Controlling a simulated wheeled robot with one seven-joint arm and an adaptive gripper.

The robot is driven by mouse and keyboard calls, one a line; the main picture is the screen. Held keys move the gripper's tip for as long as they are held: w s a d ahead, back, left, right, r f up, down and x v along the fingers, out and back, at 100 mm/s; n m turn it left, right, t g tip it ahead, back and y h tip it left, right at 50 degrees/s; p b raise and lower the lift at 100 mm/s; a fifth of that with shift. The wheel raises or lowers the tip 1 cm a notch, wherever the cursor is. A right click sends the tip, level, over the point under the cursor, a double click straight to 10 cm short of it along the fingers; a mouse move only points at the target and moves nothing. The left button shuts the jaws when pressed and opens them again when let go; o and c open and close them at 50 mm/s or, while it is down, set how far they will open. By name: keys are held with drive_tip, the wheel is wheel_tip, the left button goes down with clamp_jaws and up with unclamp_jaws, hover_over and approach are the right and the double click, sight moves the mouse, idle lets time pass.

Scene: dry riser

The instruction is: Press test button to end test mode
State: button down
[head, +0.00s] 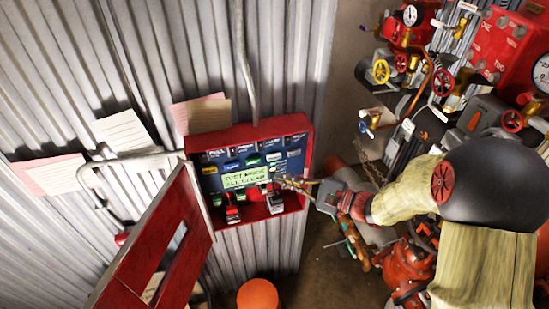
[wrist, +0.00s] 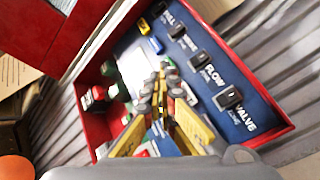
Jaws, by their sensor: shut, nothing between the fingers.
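The open red control box (head: 308,165) hangs on the corrugated wall. Its blue panel (head: 210,168) carries rows of labelled switches, coloured buttons and a lit yellow-green display (head: 246,178), whose text I cannot read surely. Which control is the test button I cannot make out. My gripper (head: 285,183) reaches in from the right, with its tips over the panel just right of the display. In the wrist view my gripper (wrist: 162,82) is shut and empty, its fingers pointing at the panel and hiding part of it. Whether the tips touch a control I cannot tell.
The box's red door (head: 160,240) stands open at lower left. A grey pipe (head: 243,70) runs down to the box top. Papers (head: 123,133) are on the wall. Valves and gauges (head: 410,16) crowd the right, and an orange round object (head: 257,296) sits below.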

sight(274, 157)
drive_tip(key=shift+w+a+b, duration=0.15)
drive_tip(key=shift+w+a, duration=0.1)
drive_tip(key=shift+w, duration=0.65)
drive_tip(key=shift+w+a+b, duration=0.15)
drive_tip(key=shift+w+a, duration=0.15)
drive_tip(key=shift+w, duration=0.65)
drive_tip(key=shift+w+a+b, duration=0.15)
drive_tip(key=shift+w+a, duration=0.1)
drive_tip(key=shift+w, duration=0.65)
drive_tip(key=shift+w, duration=0.1)
drive_tip(key=shift+w+a+b, duration=0.1)
drive_tip(key=shift+w+b, duration=0.2)
drive_tip(key=shift+b, duration=0.05)
drive_tip(key=shift+w+a, duration=0.15)
drive_tip(key=shift+w, duration=0.35)
drive_tip(key=shift+s+b, duration=0.1)
drive_tip(key=shift+b, duration=0.2)
drive_tip(key=shift+s+d, duration=0.25)
drive_tip(key=shift+s, duration=0.55)
